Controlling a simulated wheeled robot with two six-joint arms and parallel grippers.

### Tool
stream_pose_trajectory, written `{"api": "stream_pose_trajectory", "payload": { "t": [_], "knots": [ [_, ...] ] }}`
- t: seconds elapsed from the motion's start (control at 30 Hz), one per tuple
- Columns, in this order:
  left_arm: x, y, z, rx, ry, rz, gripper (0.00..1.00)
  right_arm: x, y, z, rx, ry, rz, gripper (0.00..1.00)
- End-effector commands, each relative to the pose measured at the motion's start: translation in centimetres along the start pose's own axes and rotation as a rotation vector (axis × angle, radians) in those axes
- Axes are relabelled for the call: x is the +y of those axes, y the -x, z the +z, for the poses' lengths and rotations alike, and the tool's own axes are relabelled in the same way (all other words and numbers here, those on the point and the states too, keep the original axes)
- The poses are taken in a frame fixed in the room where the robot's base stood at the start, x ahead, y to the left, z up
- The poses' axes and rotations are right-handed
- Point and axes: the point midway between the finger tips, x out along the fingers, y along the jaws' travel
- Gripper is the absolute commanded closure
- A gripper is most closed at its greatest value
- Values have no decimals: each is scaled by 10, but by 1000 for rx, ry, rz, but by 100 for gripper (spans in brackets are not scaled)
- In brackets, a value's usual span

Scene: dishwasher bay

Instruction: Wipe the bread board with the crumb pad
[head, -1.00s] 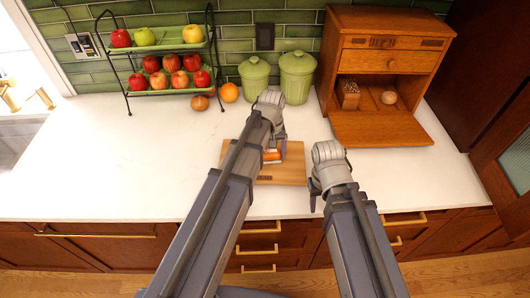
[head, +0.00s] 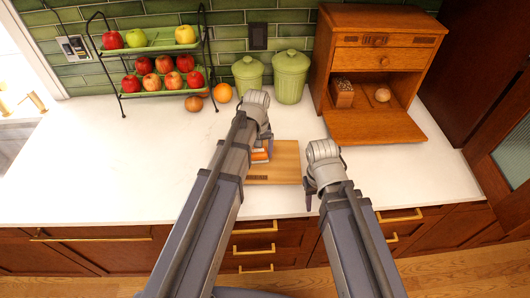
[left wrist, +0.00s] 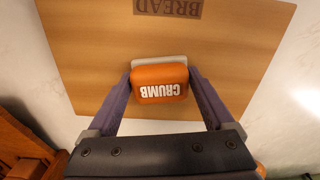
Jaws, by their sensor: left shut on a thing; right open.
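The bread board (head: 287,164) is a light wooden board lying on the white counter, with a dark label reading BREAD in the left wrist view (left wrist: 95,55). The crumb pad (left wrist: 160,82) is orange on top with a pale base and the word CRUMB. My left gripper (left wrist: 160,84) is shut on the pad, over the board near one edge. In the head view the pad (head: 261,155) is partly hidden by my left arm. Whether the pad touches the board is hard to tell. My right gripper (head: 311,190) is open and empty, just right of the board.
A wooden bread box (head: 383,62) with its flap down stands at the back right. Two green canisters (head: 291,77), an orange (head: 222,93) and a two-tier fruit rack (head: 157,84) stand along the back. The counter at left is clear.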

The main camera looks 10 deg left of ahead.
Motion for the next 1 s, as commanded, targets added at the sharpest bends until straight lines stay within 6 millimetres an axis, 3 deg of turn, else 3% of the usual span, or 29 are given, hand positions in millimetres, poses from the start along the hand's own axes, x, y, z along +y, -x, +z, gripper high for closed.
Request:
{"api": "stream_pose_trajectory", "payload": {
  "t": [0.37, 0.73, 1.0],
  "knots": [
    [-9, 0, -2, 0, 1, 1, 58, 0, 0, 0, 0, 0, 0, 50],
    [-38, -2, -6, 1, 1, -2, 58, 0, -2, 0, 0, 0, 0, 50],
    [-41, -3, -6, 1, 1, -5, 58, 0, -3, 0, 0, 0, 0, 50]
  ]
}}
